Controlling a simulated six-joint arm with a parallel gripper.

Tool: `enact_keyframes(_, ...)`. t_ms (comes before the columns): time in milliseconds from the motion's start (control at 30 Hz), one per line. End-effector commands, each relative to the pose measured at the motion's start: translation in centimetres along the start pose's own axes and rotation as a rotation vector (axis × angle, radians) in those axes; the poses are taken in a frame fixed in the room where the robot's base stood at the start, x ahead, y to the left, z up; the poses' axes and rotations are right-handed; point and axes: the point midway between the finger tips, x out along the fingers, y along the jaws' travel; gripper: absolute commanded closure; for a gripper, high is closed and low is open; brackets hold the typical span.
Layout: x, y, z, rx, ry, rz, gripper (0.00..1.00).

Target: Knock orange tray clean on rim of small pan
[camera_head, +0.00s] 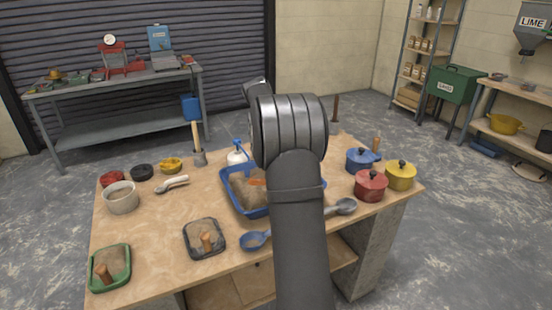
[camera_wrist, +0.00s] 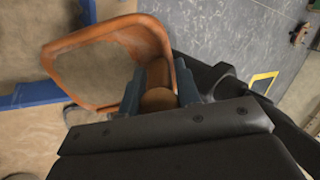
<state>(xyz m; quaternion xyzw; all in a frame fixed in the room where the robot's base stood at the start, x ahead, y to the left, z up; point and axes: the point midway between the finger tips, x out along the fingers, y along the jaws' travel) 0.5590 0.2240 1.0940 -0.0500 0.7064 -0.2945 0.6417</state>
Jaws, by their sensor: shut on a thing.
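The orange tray (camera_wrist: 160,42) is in my gripper (camera_wrist: 158,92), which is shut on its round wooden handle (camera_wrist: 158,101). The tray's inside looks brownish; I cannot tell how much material clings to it. A small orange part of the tray (camera_head: 257,182) shows in the head view above the blue pan (camera_head: 229,193), which holds sandy brown material. The blue pan's rim (camera_wrist: 38,93) is beside and below the tray in the wrist view. I cannot tell whether tray and rim touch. My arm hides the gripper and much of the pan in the head view.
A black tray (camera_head: 205,254) and a green tray (camera_head: 127,270) lie at the front left. A blue ladle (camera_head: 254,240) lies before the pan. Red (camera_head: 370,186), blue (camera_head: 360,160) and yellow (camera_head: 401,176) lidded pots stand right. A spray bottle (camera_head: 237,157) stands behind.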

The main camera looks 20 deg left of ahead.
Motion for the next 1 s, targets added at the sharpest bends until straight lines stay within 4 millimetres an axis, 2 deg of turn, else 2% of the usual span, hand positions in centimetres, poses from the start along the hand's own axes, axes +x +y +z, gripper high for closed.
enact_keyframes(233, 0.4, -0.5, 0.1, -0.069, -0.039, -0.021, 1.0)
enact_keyframes(700, 3.6, 1.3, 0.1, -0.067, -0.037, -0.021, 1.0)
enact_keyframes(1000, 4.1, 1.6, 0.1, -0.066, -0.038, -0.019, 1.0)
